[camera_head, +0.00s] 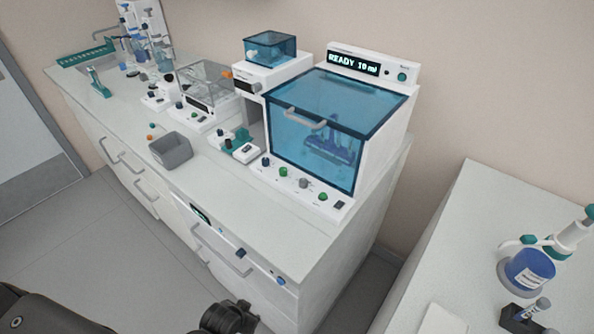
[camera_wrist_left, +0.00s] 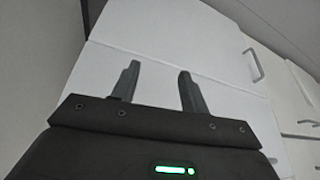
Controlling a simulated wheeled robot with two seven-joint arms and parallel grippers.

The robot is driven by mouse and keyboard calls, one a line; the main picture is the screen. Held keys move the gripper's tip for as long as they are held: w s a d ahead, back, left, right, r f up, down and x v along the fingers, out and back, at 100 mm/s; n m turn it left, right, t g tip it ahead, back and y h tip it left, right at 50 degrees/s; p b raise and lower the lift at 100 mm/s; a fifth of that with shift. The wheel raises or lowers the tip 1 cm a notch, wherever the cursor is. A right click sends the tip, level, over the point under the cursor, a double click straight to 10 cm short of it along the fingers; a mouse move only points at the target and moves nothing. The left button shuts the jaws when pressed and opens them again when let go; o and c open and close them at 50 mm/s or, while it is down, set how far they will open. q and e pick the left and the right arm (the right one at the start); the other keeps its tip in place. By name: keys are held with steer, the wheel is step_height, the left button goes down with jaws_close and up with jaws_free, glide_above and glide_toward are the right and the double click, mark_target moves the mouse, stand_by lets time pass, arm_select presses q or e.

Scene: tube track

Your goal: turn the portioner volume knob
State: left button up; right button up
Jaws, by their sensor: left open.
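A white machine with a blue transparent hood (camera_head: 340,115) stands at the right end of the long counter. Its display (camera_head: 353,63) reads "READY 10 ml". A green knob (camera_head: 402,76) sits right of the display. Along its front base are a blue knob (camera_head: 265,162), a green knob (camera_head: 283,172), a grey knob (camera_head: 304,183), another green knob (camera_head: 322,197) and a dark switch (camera_head: 338,205). I cannot read which knob sets volume. My left gripper (camera_wrist_left: 158,70) is open and empty, in front of white cabinet fronts, away from the knobs. My right gripper is not in view.
A grey bin (camera_head: 170,150) and small devices stand left on the counter. Drawer handles (camera_head: 222,252) stick out from the counter's front. A separate table at right holds a blue-liquid bottle (camera_head: 530,268). The counter strip before the machine is clear.

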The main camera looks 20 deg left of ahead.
arm_select(q)
step_height(320, 180, up, 25)
steer(key=w+d+t+p, duration=0.2)
steer(key=p, duration=0.5)
steer(key=t+h, duration=0.2)
steer(key=t, duration=0.4)
glide_toward(301, 184)
steer(key=s, duration=0.2)
steer(key=shift+s+a, duration=0.2)
steer(key=shift+s, duration=0.1)
steer(key=shift+w+d+r, duration=0.1)
steer(key=shift+w+r, duration=0.1)
steer(key=shift+w, duration=0.2)
steer(key=p+x, duration=0.2)
steer(key=x, duration=0.7)
steer(key=shift+w, duration=0.3)
steer(key=shift+w+d+f, duration=0.15)
steer(key=shift+w+f, duration=0.1)
steer(key=shift+w, duration=0.25)
steer(key=shift+c, duration=0.4)
jaws_close()
